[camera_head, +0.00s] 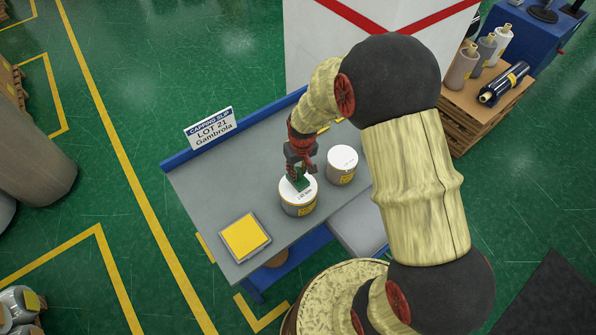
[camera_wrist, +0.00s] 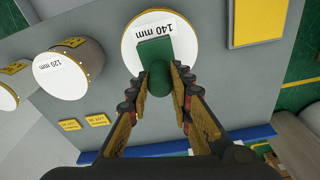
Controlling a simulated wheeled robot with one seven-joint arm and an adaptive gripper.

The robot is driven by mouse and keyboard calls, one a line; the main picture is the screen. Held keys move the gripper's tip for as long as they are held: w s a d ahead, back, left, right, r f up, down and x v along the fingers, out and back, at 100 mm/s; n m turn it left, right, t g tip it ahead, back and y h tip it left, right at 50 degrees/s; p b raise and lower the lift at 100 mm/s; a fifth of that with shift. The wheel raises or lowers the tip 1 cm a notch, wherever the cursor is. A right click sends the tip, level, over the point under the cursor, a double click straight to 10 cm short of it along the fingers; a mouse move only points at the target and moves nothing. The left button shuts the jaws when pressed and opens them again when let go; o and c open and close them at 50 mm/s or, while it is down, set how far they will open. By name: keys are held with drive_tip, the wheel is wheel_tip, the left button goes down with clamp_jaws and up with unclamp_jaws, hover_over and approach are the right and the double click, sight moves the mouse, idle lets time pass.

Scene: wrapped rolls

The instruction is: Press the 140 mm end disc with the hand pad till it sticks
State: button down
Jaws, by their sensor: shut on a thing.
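The white 140 mm end disc (camera_head: 306,193) lies on top of a wrapped roll (camera_head: 297,209) on the grey bench. In the wrist view the disc (camera_wrist: 186,45) shows its "140 mm" print beyond the pad. My gripper (camera_head: 297,168) is shut on the dark green knob of the hand pad (camera_head: 301,184). In the wrist view my fingertips (camera_wrist: 161,82) hold the knob from both sides. The pad's flat green plate (camera_wrist: 154,50) is over the disc, within its edge. I cannot tell whether it touches the disc.
A roll with a 120 mm disc (camera_wrist: 62,76) stands beside it, with another disc (camera_wrist: 5,97) at the left edge. A framed yellow panel (camera_head: 246,236) lies on the bench (camera_head: 213,199). A capping slip sign (camera_head: 211,128) stands at the blue back edge.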

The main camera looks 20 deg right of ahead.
drive_tip(key=shift+r+p, duration=1)
drive_tip(key=shift+r, duration=1)
